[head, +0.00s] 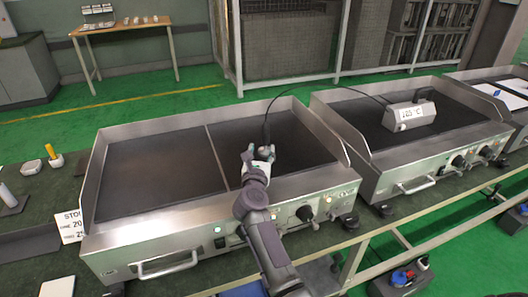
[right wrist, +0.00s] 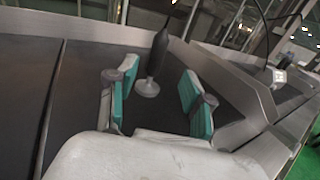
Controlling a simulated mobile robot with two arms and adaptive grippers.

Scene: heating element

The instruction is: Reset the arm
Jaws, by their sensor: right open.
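My right gripper (head: 258,152) is over the right half of the near griddle (head: 155,170) in the head view. In the right wrist view its two teal-padded fingers (right wrist: 160,98) are apart, with nothing gripped between them. A dark probe (right wrist: 158,55) with a pale round foot stands upright on the dark plate just beyond the fingertips, in line with the gap. In the head view the probe (head: 266,132) is partly hidden by the gripper. Its cable runs to a grey display box (head: 409,115) reading about 225 °C on the second griddle. My left gripper is not in view.
The near griddle has raised metal side walls, a thin divider and front knobs (head: 305,213). A second griddle (head: 450,150) stands to the right. A sign (head: 70,226) and a yellow-handled item (head: 54,159) are on the left. The griddle's left plate is clear.

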